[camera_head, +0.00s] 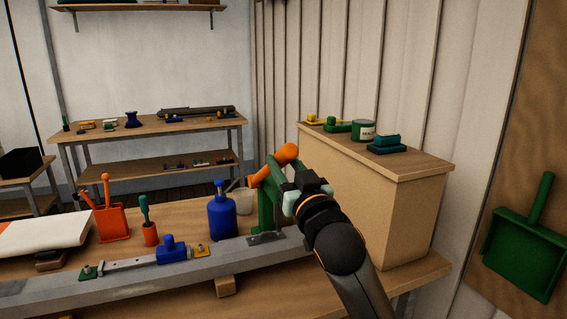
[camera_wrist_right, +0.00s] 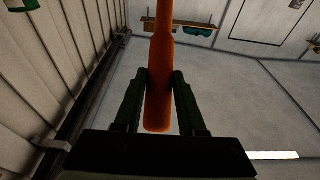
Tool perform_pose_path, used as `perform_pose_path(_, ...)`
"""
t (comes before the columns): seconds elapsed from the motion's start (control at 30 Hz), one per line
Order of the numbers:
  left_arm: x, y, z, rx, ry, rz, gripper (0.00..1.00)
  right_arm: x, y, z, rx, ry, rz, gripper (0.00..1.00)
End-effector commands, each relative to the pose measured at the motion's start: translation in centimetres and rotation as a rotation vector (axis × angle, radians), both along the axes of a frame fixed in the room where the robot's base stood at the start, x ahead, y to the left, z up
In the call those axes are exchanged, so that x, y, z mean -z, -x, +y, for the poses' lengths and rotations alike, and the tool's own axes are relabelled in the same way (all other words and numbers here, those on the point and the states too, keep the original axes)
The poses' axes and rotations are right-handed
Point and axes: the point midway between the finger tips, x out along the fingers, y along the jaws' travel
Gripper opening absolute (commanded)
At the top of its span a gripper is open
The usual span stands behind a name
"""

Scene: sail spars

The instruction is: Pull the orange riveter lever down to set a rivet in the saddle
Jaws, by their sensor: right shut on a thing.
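The orange riveter lever (camera_head: 270,168) sits at the top of a green riveter frame (camera_head: 267,207) and slants up to the right, ending in a thick rounded part. The frame stands at the right part of a long grey spar (camera_head: 130,282), beside a dark flat plate (camera_head: 262,239) that may be the saddle. My right gripper (camera_head: 305,184) is at the lever, its body hiding part of the riveter. In the right wrist view the orange lever (camera_wrist_right: 160,100) lies between the two dark fingers, which are shut on it. No rivet is discernible. My left gripper is out of view.
A blue clamp-like tool (camera_head: 172,250) sits on the spar. A tan box (camera_head: 385,205) stands close on the right. An orange tool holder (camera_head: 111,222) is farther left.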

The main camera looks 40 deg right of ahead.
Motion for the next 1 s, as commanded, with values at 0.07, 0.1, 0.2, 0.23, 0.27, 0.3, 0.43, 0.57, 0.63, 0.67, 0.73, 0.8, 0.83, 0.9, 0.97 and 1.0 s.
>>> perform_pose_path(0.07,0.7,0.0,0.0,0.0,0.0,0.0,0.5,0.9,0.2,0.1,-0.001,-0.002,0.004,0.0)
perform_pose_path(0.1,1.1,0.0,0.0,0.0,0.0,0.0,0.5,1.5,0.4,0.2,-0.001,-0.002,0.004,0.0)
perform_pose_path(0.2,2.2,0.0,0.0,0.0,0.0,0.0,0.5,3.0,0.9,0.3,-0.001,-0.001,0.005,0.0)
perform_pose_path(0.23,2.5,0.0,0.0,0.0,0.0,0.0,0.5,3.4,1.1,0.3,-0.001,0.0,0.005,0.0)
perform_pose_path(0.27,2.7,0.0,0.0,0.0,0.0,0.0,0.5,3.8,1.3,0.4,-0.001,0.0,0.006,0.0)
perform_pose_path(0.3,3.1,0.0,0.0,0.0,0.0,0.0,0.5,4.3,1.5,0.4,-0.001,0.0,0.006,0.0)
perform_pose_path(0.43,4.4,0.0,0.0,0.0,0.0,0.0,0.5,6.0,2.2,0.5,0.0,-0.002,0.008,0.0)
perform_pose_path(0.57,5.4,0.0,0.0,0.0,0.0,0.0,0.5,7.4,2.8,0.7,0.0,-0.002,0.008,0.0)
perform_pose_path(0.63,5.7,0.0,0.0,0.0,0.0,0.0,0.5,7.9,3.0,0.8,0.0,-0.002,0.008,0.0)
perform_pose_path(0.67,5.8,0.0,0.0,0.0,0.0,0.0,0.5,7.9,3.1,0.8,0.0,-0.002,0.008,0.0)
perform_pose_path(0.73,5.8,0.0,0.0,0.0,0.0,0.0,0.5,8.0,3.2,0.8,0.0,-0.002,0.007,0.0)
perform_pose_path(0.8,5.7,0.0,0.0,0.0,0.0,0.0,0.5,7.9,3.2,0.8,0.0,-0.001,0.006,0.0)
perform_pose_path(0.83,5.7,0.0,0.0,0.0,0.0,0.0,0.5,7.9,3.2,0.8,0.0,-0.001,0.006,0.0)
perform_pose_path(0.9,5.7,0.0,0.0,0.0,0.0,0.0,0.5,7.8,3.2,0.8,0.0,-0.001,0.005,0.0)
perform_pose_path(0.97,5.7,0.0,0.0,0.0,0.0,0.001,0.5,7.8,3.2,0.8,0.0,-0.001,0.005,0.0)
perform_pose_path(1.0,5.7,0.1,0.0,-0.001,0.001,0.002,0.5,7.8,3.2,0.8,0.0,-0.001,0.004,0.0)
